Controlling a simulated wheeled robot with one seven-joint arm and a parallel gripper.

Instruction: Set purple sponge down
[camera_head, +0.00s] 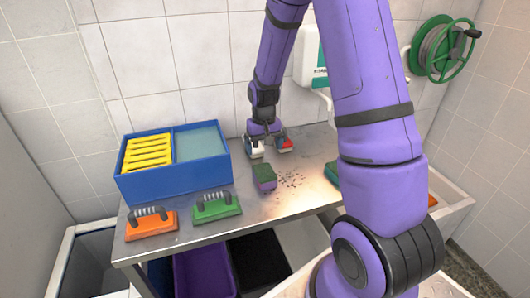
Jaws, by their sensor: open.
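The purple sponge (265,184), with a dark green top, lies on the metal table near its middle. My gripper (270,150) points down just behind the sponge in the picture. Its fingers are spread apart, with a white patch at the left one and red and blue at the right one. I cannot tell whether these colours belong to the fingers or to things beside them. The sponge is outside the jaws, and a small gap shows between them.
A blue two-part box (172,181) with yellow slats stands on the left. An orange brush (151,226) and a green brush (217,208) lie in front. Dark crumbs (290,180) lie right of the sponge. A teal item (331,173) is partly hidden by my arm.

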